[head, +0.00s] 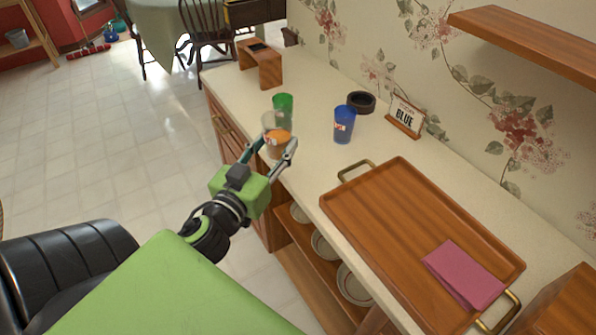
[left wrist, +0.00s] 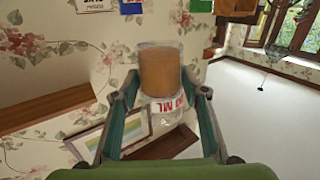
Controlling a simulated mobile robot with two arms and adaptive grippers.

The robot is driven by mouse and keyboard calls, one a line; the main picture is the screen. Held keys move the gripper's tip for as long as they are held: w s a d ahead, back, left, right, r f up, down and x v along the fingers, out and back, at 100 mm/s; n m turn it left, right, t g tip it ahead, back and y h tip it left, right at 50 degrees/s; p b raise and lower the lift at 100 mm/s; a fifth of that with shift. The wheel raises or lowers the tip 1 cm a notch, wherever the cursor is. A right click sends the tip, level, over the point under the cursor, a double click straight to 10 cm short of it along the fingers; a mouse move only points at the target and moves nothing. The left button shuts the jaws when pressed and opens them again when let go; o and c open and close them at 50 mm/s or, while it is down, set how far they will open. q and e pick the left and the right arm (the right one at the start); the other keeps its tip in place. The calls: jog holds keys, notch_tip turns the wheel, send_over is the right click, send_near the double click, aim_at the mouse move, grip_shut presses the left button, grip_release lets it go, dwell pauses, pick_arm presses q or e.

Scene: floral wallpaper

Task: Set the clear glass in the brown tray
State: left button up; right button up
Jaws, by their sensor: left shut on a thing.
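The clear glass (head: 268,121) has an orange-brown lower part and a label with red letters. My left gripper (head: 280,148) is shut on it at the counter's front edge. The left wrist view also shows the glass (left wrist: 160,72) between the two fingers of my left gripper (left wrist: 162,100). I cannot tell how far it is above the counter. The brown tray (head: 385,205) lies on the counter to the right, with brass handles and a folded pink napkin (head: 463,275) at its near right end. The rest of the tray is bare. My right gripper is not in view.
A green cup (head: 283,102) stands just behind the glass. A wooden shelf (head: 530,42) juts out at upper right. A wooden stand (head: 260,65) is at the far end.

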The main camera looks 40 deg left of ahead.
pick_arm(q)
jog(key=shift+s+a+r, duration=0.2)
jog(key=shift+s+a, duration=0.05)
jog(key=shift+a, duration=0.2)
jog(key=shift+a+y, duration=0.15)
jog(key=shift+y, duration=0.15)
jog(key=shift+w+a, duration=0.1)
jog(key=shift+w, duration=0.1)
jog(key=shift+w+a+f, duration=0.1)
jog(key=shift+w+f, duration=0.15)
jog(key=shift+w, duration=0.15)
jog(key=w+f, duration=0.2)
jog(key=w, duration=0.2)
jog(key=w+f, duration=0.3)
jog(key=w+f+p, duration=0.1)
jog(key=w+f, duration=0.1)
jog(key=w, duration=0.2)
jog(key=shift+w+a+f, duration=0.3)
jog(key=shift+w+f, duration=0.45)
jog(key=shift+f, duration=0.15)
jog(key=shift+w+f, duration=0.2)
jog(key=shift+f, duration=0.7)
jog(key=shift+w+f, duration=0.2)
jog(key=shift+f, duration=0.65)
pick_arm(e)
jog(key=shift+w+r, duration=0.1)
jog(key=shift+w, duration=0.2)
